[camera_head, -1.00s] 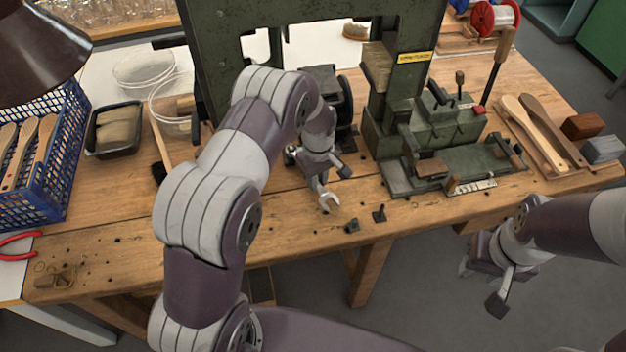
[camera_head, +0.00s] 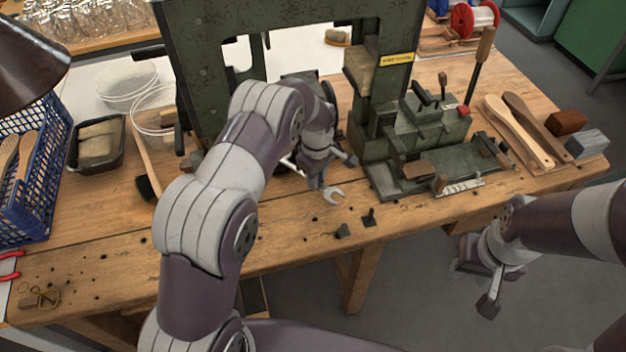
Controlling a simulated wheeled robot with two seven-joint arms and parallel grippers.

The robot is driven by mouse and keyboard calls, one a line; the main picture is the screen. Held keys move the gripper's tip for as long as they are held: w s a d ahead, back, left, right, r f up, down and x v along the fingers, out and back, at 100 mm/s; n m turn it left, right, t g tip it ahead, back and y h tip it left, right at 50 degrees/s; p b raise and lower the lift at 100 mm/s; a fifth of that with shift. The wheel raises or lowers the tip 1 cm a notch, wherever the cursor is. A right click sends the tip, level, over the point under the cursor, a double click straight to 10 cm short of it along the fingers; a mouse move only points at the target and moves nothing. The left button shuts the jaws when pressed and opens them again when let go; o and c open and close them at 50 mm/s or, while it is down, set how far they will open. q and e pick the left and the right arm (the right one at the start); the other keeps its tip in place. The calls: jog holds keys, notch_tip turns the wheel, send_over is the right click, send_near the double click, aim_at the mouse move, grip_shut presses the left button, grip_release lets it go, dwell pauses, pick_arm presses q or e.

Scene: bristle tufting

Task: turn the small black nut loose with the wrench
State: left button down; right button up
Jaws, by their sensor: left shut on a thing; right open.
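My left gripper (camera_head: 324,180) is shut on the wrench, low over the front of the bench. The wrench's open-ended grey jaw (camera_head: 333,195) sticks out below the fingers, and part of its shaft (camera_head: 290,162) shows to the left. Two small dark pieces are at the bench's front edge: a low one (camera_head: 343,230) and one with an upright stem (camera_head: 369,217). I cannot tell which of them is the black nut. The wrench jaw looks apart from both, behind them. My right gripper (camera_head: 480,285) is open and empty, in front of the bench at the right.
A green machine (camera_head: 440,165) stands on the wooden bench (camera_head: 285,225) to the right of the wrench, with a tall green frame (camera_head: 195,75) behind. A blue crate (camera_head: 40,190), black tray (camera_head: 120,160) and brush handles (camera_head: 515,135) lie to the sides. The front left is mostly clear.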

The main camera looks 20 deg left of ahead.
pick_arm(q)
jog(key=shift+w+d+n+b, duration=0.3)
jog(key=shift+w+n, duration=0.45)
jog(key=shift+w, duration=0.1)
jog(key=shift+w+d+n+b, duration=0.3)
jog(key=shift+w+n, duration=0.45)
jog(key=shift+w, duration=0.05)
jog(key=shift+s+a+r+m+p, duration=0.15)
jog(key=shift+s+m+p, duration=0.25)
jog(key=shift+p, duration=0.05)
jog(key=shift+s+a+m, duration=0.1)
jog(key=shift+s+m, duration=0.3)
jog(key=shift+r+p, duration=2.4)
jog(key=shift+r, duration=0.5)
